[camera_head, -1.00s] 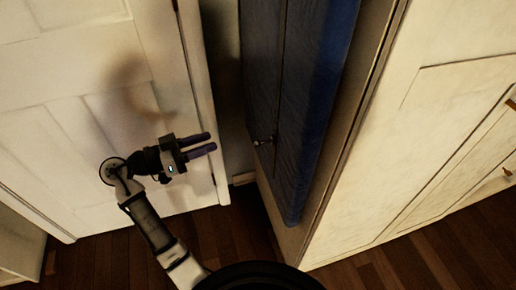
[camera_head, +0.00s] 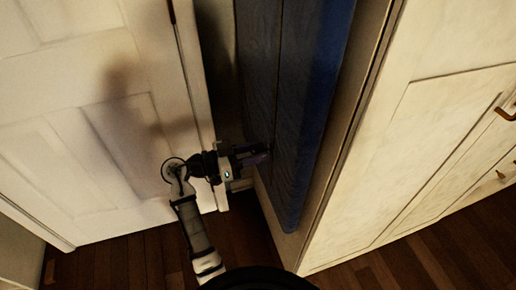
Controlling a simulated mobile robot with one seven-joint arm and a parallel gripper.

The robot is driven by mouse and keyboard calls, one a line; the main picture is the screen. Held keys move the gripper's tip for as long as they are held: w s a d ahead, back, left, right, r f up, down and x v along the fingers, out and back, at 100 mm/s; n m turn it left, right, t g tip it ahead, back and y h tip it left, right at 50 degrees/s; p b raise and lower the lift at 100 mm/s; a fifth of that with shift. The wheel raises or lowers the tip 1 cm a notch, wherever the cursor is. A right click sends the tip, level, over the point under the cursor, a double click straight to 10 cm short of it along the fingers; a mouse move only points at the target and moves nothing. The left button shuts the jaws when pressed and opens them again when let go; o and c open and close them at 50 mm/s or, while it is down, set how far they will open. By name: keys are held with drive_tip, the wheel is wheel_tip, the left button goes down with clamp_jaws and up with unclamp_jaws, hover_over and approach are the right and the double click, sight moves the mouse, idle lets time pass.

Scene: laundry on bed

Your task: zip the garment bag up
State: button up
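The blue garment bag (camera_head: 312,110) hangs upright against the side of the white wardrobe. A dark zip line (camera_head: 279,70) runs down its front face. My gripper (camera_head: 266,152) is at the lower part of this line, with its fingers pointing right at the bag. The fingertips overlap the spot where the small metal zip pull was seen earlier, and the pull is now hidden behind them. I cannot tell whether the fingers are closed on the pull or only beside it.
A white panelled door (camera_head: 90,110) stands to the left, close behind my arm. The white wardrobe (camera_head: 420,140) with drawers and handles fills the right. Dark wooden floor (camera_head: 150,255) shows below. The gap between door frame and bag is narrow.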

drive_tip(key=shift+w+d, duration=0.1)
drive_tip(key=shift+d, duration=0.25)
clamp_jaws()
